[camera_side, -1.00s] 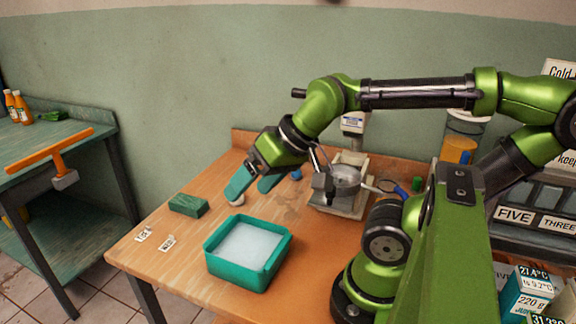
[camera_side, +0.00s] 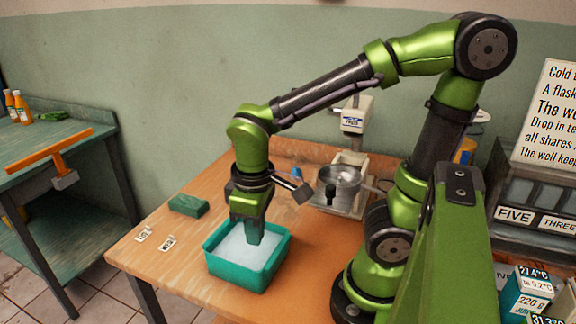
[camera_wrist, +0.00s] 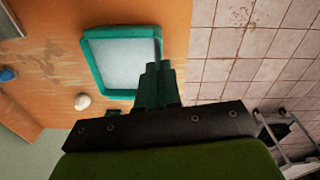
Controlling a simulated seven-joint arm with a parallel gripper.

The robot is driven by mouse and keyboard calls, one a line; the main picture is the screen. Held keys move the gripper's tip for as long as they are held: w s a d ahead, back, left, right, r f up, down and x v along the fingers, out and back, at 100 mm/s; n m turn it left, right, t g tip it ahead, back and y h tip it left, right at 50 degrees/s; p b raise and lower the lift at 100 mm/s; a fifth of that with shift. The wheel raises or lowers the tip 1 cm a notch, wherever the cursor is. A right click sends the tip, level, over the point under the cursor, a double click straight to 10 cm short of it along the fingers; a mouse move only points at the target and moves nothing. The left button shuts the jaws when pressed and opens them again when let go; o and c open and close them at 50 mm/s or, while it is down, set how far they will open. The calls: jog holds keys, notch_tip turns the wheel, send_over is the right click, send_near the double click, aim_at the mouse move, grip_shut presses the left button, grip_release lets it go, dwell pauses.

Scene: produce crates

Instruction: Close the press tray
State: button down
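The press (camera_side: 355,118) stands at the back of the wooden table, with a pale upright head and a base. A round grey metal pan (camera_side: 340,180) with side handles sits at its front; I cannot tell which part is its tray or how far it is out. My gripper (camera_side: 253,238) points down over the teal bin (camera_side: 240,275), in front and to the left of the press. In the wrist view my gripper (camera_wrist: 158,75) has its green fingers together, with nothing visible between them. I cannot tell if the fingertips touch the bin's pale contents. The press is not in the wrist view.
A white ball (camera_wrist: 82,102) and a blue one (camera_wrist: 8,74) show in the wrist view. A sign (camera_side: 548,115) stands at right.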

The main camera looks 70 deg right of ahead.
jog(key=d+n+g+h, duration=0.1)
jog(key=n+h, duration=0.1)
jog(key=f+n+g+h, duration=0.1)
jog(key=n+g+h, duration=0.1)
jog(key=h, duration=0.1)
jog(key=s+d+f+n+g+h, duration=0.1)
jog(key=n+h, duration=0.1)
jog(key=n, duration=0.1)
jog(key=shift+d+g, duration=0.3)
jog(key=shift+g, duration=0.1)
notch_tip(320, 180, up, 4)
jog(key=w+n+g+h, duration=0.1)
jog(key=n+g+h, duration=0.1)
jog(key=n+h, duration=0.25)
send_near(326, 193)
jog(key=shift+m+h, duration=0.25)
jog(key=shift+h, duration=0.2)
jog(key=x, duration=0.6)
jog(key=shift+s+f, duration=0.25)
jog(key=shift+f, duration=0.2)
